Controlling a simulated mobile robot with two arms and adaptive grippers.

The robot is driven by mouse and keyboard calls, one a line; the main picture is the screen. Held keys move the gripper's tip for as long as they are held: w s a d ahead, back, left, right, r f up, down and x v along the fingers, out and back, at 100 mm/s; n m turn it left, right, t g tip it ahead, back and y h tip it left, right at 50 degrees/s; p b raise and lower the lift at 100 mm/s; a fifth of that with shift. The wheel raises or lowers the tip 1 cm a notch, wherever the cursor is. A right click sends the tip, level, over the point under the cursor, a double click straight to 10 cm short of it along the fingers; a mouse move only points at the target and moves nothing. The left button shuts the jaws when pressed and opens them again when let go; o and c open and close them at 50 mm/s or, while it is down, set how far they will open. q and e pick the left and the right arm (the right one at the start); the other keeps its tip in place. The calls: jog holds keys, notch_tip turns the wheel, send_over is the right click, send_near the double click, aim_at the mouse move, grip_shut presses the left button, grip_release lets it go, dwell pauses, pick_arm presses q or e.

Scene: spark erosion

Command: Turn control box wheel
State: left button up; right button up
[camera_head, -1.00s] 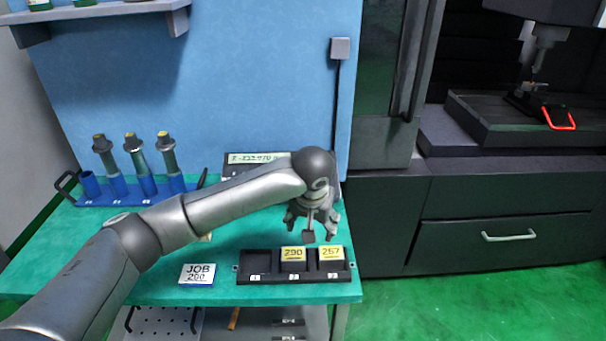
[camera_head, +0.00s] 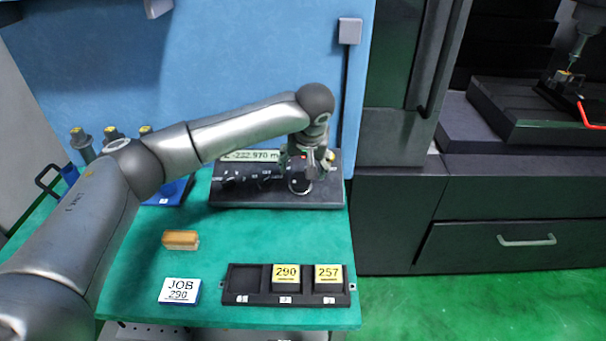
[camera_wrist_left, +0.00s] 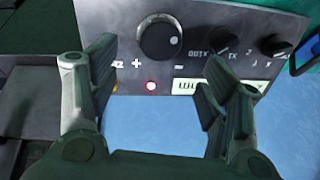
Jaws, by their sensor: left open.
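The control box (camera_head: 235,193) stands at the back of the green table, with a lit display (camera_head: 250,156) reading about -222.970. Its round wheel (camera_head: 299,185) is at the right of its front panel. My left gripper (camera_head: 309,168) is over the right part of the box, just behind the wheel in the head view. In the wrist view its fingers (camera_wrist_left: 158,88) are apart and empty, with the wheel beyond and between them. My right gripper is not in view.
A black tray (camera_head: 252,299) holds yellow-topped blocks marked 290 (camera_head: 286,272) and 257 (camera_head: 328,273). The table between box and tray is clear.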

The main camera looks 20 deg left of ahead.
aim_at(302, 179)
pick_arm(q)
jog(key=x, duration=0.5)
jog(key=shift+p, duration=0.4)
jog(key=x, duration=0.3)
jog(key=shift+w, duration=0.1)
jog(key=shift+f, duration=0.1)
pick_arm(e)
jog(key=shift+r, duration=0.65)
